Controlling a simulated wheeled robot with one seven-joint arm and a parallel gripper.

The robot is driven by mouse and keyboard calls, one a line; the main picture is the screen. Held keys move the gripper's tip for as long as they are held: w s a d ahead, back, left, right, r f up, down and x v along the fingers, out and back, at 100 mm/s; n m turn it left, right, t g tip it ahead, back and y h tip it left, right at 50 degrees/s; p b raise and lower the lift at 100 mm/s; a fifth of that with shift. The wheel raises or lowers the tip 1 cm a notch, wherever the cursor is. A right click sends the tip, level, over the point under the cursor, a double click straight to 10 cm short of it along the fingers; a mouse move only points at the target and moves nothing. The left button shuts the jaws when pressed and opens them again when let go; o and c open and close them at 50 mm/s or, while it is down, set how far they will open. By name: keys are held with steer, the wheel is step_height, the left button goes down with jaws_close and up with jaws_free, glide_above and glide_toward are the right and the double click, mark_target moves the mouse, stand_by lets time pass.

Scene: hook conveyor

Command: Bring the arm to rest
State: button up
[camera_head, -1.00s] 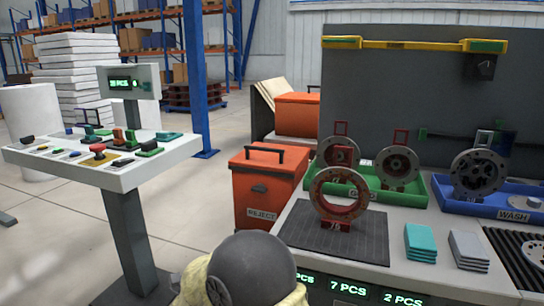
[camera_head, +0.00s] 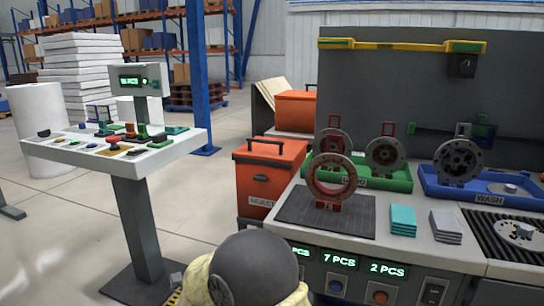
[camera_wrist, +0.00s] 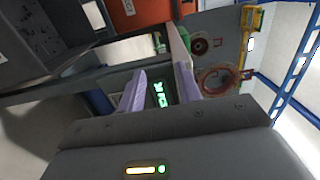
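My gripper (camera_wrist: 161,72) shows in the wrist view as two pale purple fingers with a clear gap between them. It is open and nothing is held in it. A green lit display (camera_wrist: 160,93) shows through the gap, beyond the fingers. In the head view the gripper is out of sight. Only a rounded grey and cream part of my own body shows at the bottom centre.
The workbench holds a dark mat (camera_head: 290,208) with an upright reddish ring (camera_head: 350,190), a green tray (camera_head: 398,184), a blue WASH tray (camera_head: 430,187) and stacked pads (camera_head: 402,221). A red reject bin (camera_head: 262,180) stands beside it. A control console (camera_head: 140,215) stands left; floor between is open.

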steer(key=w+d+n+g+y, duration=0.2)
steer(key=d+n+g+y, duration=0.3)
steer(key=d+n, duration=0.4)
steer(key=s+d+f+n+g+p, duration=0.1)
steer(key=s+d+f+n+g, duration=0.2)
steer(key=s+d+n+g, duration=0.45)
steer(key=s+d+f+n+g+p, duration=0.1)
steer(key=s+d+f+n+g, duration=0.3)
steer(key=s+d, duration=0.8)
steer(key=s+a+r+t+p, duration=0.1)
steer(key=r+p, duration=1.8)
steer(key=s+a+r+n+t+p, duration=0.1)
steer(key=s+a+r+p, duration=0.1)
steer(key=r+p, duration=1.6)
steer(key=shift+r+y+p, duration=0.35)
steer(key=shift+r+y, duration=0.05)
steer(key=shift+r, duration=0.45)
steer(key=shift+f, duration=0.1)
